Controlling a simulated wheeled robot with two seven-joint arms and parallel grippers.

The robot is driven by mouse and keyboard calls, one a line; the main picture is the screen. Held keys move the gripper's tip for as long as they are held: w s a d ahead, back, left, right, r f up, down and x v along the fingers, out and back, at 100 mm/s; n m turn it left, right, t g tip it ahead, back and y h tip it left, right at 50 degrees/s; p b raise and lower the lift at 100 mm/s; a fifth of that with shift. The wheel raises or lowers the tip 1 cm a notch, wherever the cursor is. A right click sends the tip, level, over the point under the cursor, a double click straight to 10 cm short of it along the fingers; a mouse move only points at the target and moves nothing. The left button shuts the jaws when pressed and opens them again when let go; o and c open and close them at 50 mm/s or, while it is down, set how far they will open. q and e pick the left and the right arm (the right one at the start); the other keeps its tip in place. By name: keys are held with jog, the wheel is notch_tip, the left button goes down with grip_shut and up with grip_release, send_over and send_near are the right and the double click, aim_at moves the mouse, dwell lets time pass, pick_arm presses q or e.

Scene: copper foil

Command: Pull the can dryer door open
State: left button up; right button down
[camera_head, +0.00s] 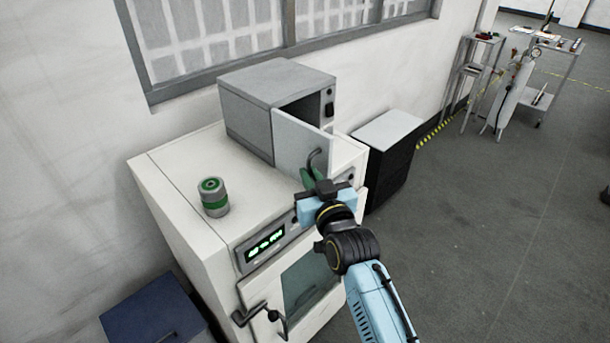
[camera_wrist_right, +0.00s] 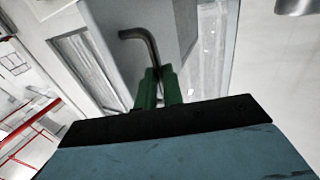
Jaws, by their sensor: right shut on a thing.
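The can dryer (camera_head: 265,100) is a grey box on top of a white cabinet. Its door (camera_head: 300,142) stands partly open, swung out toward me, with a dark gap at its right side. A dark bent handle (camera_head: 316,158) is on the door's face; it also shows in the right wrist view (camera_wrist_right: 146,42). My right gripper (camera_head: 311,178) is at the handle, its green fingers closed around the handle's lower part. The fingers also show in the right wrist view (camera_wrist_right: 158,88). My left gripper is not in view.
A grey and green can (camera_head: 214,198) stands on the white cabinet (camera_head: 180,165), left of the dryer. The cabinet has a lit display (camera_head: 264,245) and a windowed door below. A black and white unit (camera_head: 388,160) stands to the right. Open floor lies farther right.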

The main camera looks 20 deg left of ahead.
jog(key=shift+s+a+r+m, duration=0.15)
jog(key=shift+a+r+m, duration=0.2)
jog(key=shift+r, duration=0.1)
jog(key=shift+t+h, duration=0.3)
jog(key=c, duration=1.7)
grip_release()
jog(key=shift+a, duration=0.15)
jog(key=shift+c, duration=0.2)
jog(key=shift+o, duration=1.1)
jog(key=shift+w+a+f, duration=0.2)
jog(key=shift+w+f, duration=0.05)
jog(key=shift+f, duration=0.05)
jog(key=v, duration=1.3)
jog(key=shift+s+d+b, duration=0.25)
jog(key=shift+d+b, duration=0.05)
jog(key=shift+b, duration=0.15)
jog(key=shift+r, duration=0.1)
